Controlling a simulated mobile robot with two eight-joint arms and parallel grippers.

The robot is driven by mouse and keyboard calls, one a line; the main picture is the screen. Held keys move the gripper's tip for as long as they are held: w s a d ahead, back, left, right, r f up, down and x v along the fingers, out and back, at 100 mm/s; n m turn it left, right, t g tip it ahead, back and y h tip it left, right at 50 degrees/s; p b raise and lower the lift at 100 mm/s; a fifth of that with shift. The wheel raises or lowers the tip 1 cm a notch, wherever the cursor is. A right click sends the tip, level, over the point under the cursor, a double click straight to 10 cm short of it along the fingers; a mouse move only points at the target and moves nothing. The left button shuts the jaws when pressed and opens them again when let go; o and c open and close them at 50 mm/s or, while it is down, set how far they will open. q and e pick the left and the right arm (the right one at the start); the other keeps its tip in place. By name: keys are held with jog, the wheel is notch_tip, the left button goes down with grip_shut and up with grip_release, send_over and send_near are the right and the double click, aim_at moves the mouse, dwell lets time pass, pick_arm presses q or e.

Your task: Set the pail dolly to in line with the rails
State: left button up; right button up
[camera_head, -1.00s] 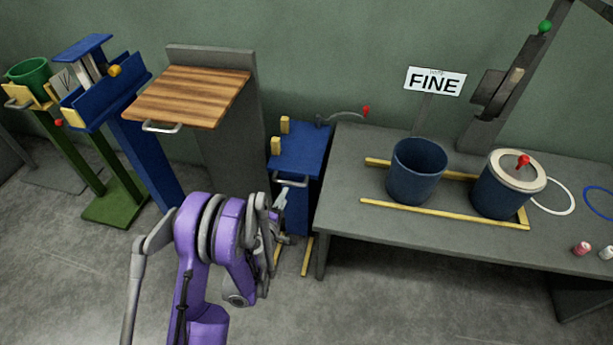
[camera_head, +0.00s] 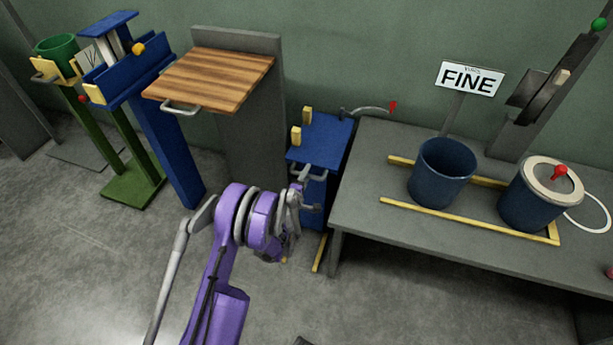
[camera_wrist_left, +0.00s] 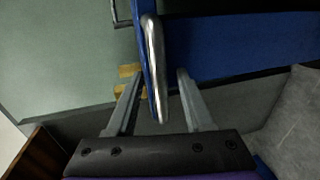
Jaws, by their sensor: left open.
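The pail dolly, which I take to be the blue cart (camera_head: 326,138), stands against the left end of the grey bench. It has two yellow blocks on its top and a grey handle (camera_head: 314,175) at its front. My left gripper (camera_head: 303,190) is at this handle, its tips partly hidden by my wrist. In the left wrist view the open fingers (camera_wrist_left: 158,95) lie on either side of the handle bar (camera_wrist_left: 155,65); contact cannot be told. The yellow rails (camera_head: 450,222) lie on the bench around a blue open pail (camera_head: 442,175) and a lidded pail (camera_head: 540,197).
A wood-topped stand (camera_head: 210,78) is left of the dolly, with blue (camera_head: 170,140) and green (camera_head: 130,185) stands farther left. The floor in front is open.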

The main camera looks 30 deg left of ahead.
pick_arm(q)
jog(key=shift+w, duration=0.15)
grip_shut()
dwell(1.4)
